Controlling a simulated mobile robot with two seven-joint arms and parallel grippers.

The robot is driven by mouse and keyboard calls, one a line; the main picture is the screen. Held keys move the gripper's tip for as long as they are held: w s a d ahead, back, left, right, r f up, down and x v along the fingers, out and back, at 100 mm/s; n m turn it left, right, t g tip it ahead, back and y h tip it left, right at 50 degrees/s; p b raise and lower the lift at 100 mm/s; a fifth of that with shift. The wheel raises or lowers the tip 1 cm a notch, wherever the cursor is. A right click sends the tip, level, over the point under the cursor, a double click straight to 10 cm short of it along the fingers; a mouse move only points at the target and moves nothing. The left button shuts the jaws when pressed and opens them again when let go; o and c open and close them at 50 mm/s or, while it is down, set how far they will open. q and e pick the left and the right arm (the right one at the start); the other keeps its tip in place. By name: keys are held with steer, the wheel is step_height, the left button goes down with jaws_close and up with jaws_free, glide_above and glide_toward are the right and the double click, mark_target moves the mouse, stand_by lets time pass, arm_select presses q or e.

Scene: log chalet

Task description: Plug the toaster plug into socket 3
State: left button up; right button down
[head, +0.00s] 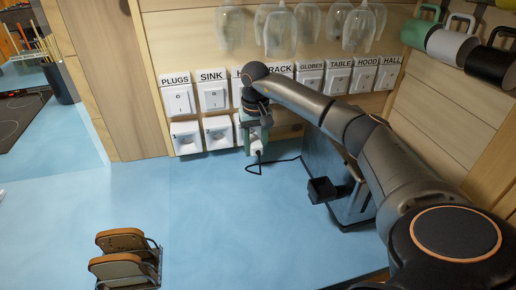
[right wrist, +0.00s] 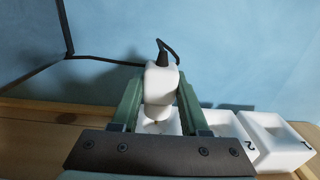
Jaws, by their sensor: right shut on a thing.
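My right gripper (head: 254,138) is shut on the white toaster plug (head: 256,149) in front of the socket row. In the right wrist view the plug (right wrist: 160,82) sits between the green fingers (right wrist: 158,104), its black cord leaving the far end. Its near end is in front of a white socket (right wrist: 172,124), which is mostly hidden. I cannot tell whether they touch. That socket, beside socket 2, shows only an edge (head: 239,130) in the head view. Socket 2 (head: 218,133) and socket 1 (head: 187,138) are empty. My left gripper is not in view.
A metal toaster (head: 349,205) stands right, partly behind my right arm; the black cord (head: 280,160) runs towards it. Labelled switches (head: 178,100) line the wall, glasses (head: 279,30) hang above. A rack with toast (head: 125,268) stands front left.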

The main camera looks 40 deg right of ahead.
mark_target(252, 138)
steer(key=shift+w+d, duration=0.3)
steer(key=shift+w, duration=0.15)
steer(key=shift+p, duration=0.5)
stand_by(1.5)
steer(key=shift+w+d+b, duration=0.25)
steer(key=shift+w+d, duration=0.1)
steer(key=shift+w, duration=0.35)
steer(key=shift+w+d+b, duration=0.2)
steer(key=shift+w+d, duration=0.15)
steer(key=shift+w, duration=0.3)
steer(key=shift+s, duration=0.2)
steer(key=shift+s+a+p, duration=0.15)
steer(key=shift+p, duration=0.2)
steer(key=shift+s+a+p, duration=0.45)
steer(key=shift+s, duration=0.3)
steer(key=shift+p, duration=0.3)
stand_by(1.2)
steer(key=shift+w+d+b, duration=0.3)
steer(key=shift+w+b, duration=0.1)
steer(key=shift+w, duration=0.15)
steer(key=shift+w+d+b, duration=0.3)
steer(key=shift+w+b, duration=0.05)
steer(key=shift+w, duration=0.2)
